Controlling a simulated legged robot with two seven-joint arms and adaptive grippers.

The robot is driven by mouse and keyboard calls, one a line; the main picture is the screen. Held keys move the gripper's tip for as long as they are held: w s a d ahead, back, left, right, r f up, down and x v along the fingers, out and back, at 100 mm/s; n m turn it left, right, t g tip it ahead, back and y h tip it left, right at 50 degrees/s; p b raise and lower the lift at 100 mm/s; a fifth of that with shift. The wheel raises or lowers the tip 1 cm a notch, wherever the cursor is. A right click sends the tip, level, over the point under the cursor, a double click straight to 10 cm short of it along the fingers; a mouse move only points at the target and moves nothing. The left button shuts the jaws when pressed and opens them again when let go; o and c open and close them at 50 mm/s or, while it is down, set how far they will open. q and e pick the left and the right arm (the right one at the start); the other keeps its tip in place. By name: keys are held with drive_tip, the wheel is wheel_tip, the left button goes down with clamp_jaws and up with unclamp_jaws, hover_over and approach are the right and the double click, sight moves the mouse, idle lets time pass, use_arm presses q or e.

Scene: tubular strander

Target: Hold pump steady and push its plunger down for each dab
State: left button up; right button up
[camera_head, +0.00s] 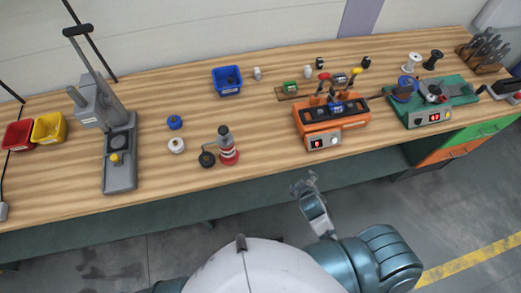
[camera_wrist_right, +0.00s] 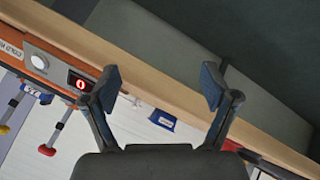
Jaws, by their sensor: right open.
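A small pump-like dispenser (camera_head: 228,150) with a red-and-white banded body and a dark grey top stands upright near the front edge of the bench. A thin arm reaches left from it to a round black piece (camera_head: 207,159). My right gripper (camera_head: 304,183) is in front of the bench edge, to the right of the dispenser and apart from it. In the right wrist view its two fingers (camera_wrist_right: 162,88) are spread with nothing between them. The dispenser does not show in that view. My left gripper is not in view.
An orange unit (camera_head: 331,124) with red and yellow levers stands right of the dispenser; it also shows in the wrist view (camera_wrist_right: 40,68). A green unit (camera_head: 432,115) is farther right. A grey lever press (camera_head: 120,160) stands left.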

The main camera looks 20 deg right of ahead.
sight(234, 148)
drive_tip(key=w+r+n+t, duration=0.1)
drive_tip(key=w+d+r+n+t, duration=0.1)
drive_tip(key=w+r, duration=0.1)
drive_tip(key=w+r+t, duration=0.1)
drive_tip(key=w+r, duration=0.1)
drive_tip(key=shift+w+d+n+h, duration=0.2)
drive_tip(key=shift+d+n+h, duration=0.1)
drive_tip(key=shift+d+n, duration=0.1)
drive_tip(key=w+a+r+n+t+y, duration=0.3)
drive_tip(key=w+a+r+n+y, duration=0.25)
drive_tip(key=n, duration=0.65)
drive_tip(key=w+a+r+n+t+y, duration=0.3)
drive_tip(key=a+r+n+y, duration=0.3)
drive_tip(key=r+n, duration=0.4)
drive_tip(key=s+a+f+n+g+y, duration=0.1)
drive_tip(key=a+f+n+g+y, duration=0.1)
drive_tip(key=f+n+g, duration=0.5)
drive_tip(key=s+a+f+n+g+y, duration=0.2)
drive_tip(key=n+g, duration=0.2)
drive_tip(key=n, duration=0.7)
drive_tip(key=b+x, duration=0.1)
drive_tip(key=x, duration=1.1)
drive_tip(key=shift+a+r+b, duration=0.15)
drive_tip(key=shift+b, duration=0.2)
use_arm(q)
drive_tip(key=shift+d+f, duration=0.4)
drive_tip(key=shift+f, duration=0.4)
